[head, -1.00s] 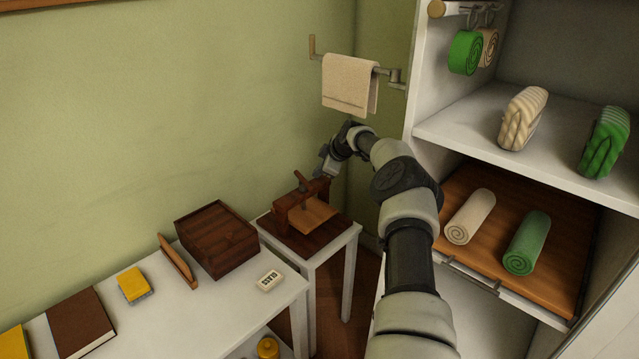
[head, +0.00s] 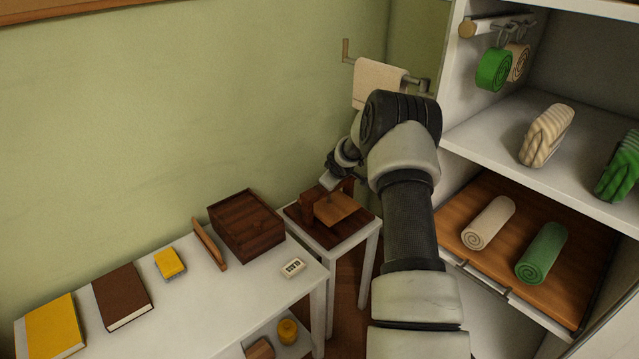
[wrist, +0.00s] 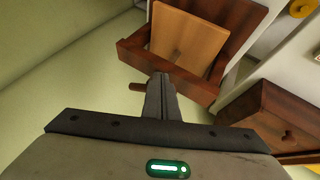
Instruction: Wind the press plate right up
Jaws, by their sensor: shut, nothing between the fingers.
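The wooden press (head: 308,224) stands on a small white table in the corner. Its lighter plate (head: 343,208) shows in front of a dark frame, and the plate also shows in the wrist view (wrist: 190,42). The frame's crossbeam (wrist: 178,76) lies just beyond my fingertips. A short brown handle end (wrist: 137,87) sticks out left of the fingers; the rest is hidden behind them. My gripper (head: 328,182) is over the back of the press. In the wrist view my gripper (wrist: 160,78) is shut and empty; whether it touches the handle I cannot tell.
Left of the press, a long white table (head: 210,310) holds a dark wooden box (head: 245,225), books and a small label block (head: 292,268). A towel (head: 378,82) hangs on a rail behind. An open cabinet (head: 520,190) with rolled towels stands close on the right.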

